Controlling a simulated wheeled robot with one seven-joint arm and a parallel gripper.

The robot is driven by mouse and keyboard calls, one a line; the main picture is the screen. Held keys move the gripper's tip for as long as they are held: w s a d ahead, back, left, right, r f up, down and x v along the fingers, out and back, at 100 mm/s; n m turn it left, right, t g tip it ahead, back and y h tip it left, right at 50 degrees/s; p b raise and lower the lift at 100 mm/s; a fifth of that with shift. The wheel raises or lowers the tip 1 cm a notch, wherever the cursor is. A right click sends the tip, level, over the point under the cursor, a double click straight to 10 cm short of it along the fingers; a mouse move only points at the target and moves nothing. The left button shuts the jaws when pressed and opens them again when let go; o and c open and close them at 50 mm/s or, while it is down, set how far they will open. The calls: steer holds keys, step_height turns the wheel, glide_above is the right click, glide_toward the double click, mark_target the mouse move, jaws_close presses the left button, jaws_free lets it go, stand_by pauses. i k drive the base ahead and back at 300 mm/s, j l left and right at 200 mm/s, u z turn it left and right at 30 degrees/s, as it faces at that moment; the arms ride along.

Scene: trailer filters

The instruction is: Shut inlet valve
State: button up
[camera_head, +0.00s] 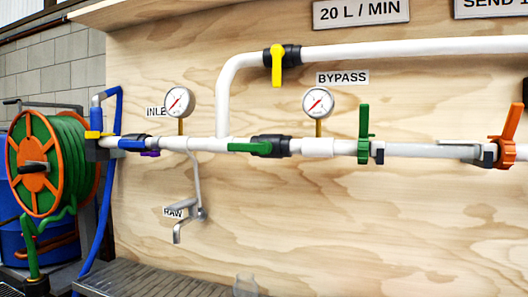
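A white pipe (205,144) runs across a plywood wall. At its left end, below and left of a partly covered label reading "INLE" (155,112), sits a valve with a blue handle (132,144). The blue handle lies roughly along the pipe. A small purple part (150,154) shows under it, and a yellow piece (97,134) sits at the hose joint to its left. A round gauge (179,102) stands just right of the label. My gripper is not in view.
Other valves have a green handle along the pipe (248,147), a yellow one hanging down (277,67), an upright green one (364,135) and a tilted orange one (507,137). A tap (180,208) hangs below. A hose reel (35,168) stands left, beside a blue hose (105,210).

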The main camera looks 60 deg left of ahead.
mark_target(123, 144)
steer(key=u, duration=2.85)
